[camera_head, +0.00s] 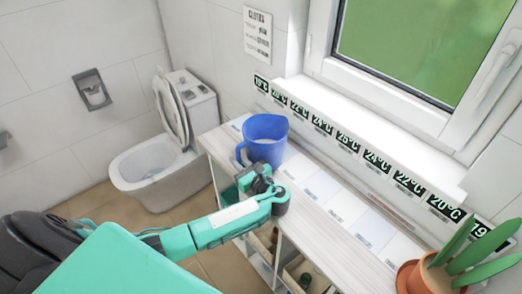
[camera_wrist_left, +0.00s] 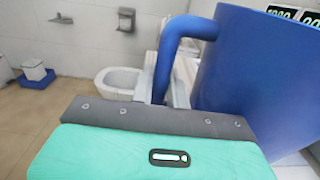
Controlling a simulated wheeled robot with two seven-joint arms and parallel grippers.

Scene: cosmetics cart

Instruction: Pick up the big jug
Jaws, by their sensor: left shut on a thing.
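The big jug (camera_head: 266,137) is blue, with a handle on its left side, and stands upright on the far end of the shelf top. My left gripper (camera_head: 250,168) is at the near left side of the jug, at its handle. In the left wrist view, the jug (camera_wrist_left: 262,75) fills the right side, and its handle (camera_wrist_left: 170,55) comes down between the fingers. The left gripper is shut on the handle. The lower end of the handle is hidden behind the gripper body. My right gripper is not in view.
The shelf top (camera_head: 330,200) carries pale labels below a row of temperature signs (camera_head: 375,160). A potted plant (camera_head: 425,278) stands at the near right. The wall and window sill (camera_head: 375,95) bound the shelf behind. A toilet (camera_head: 155,160) stands to the left.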

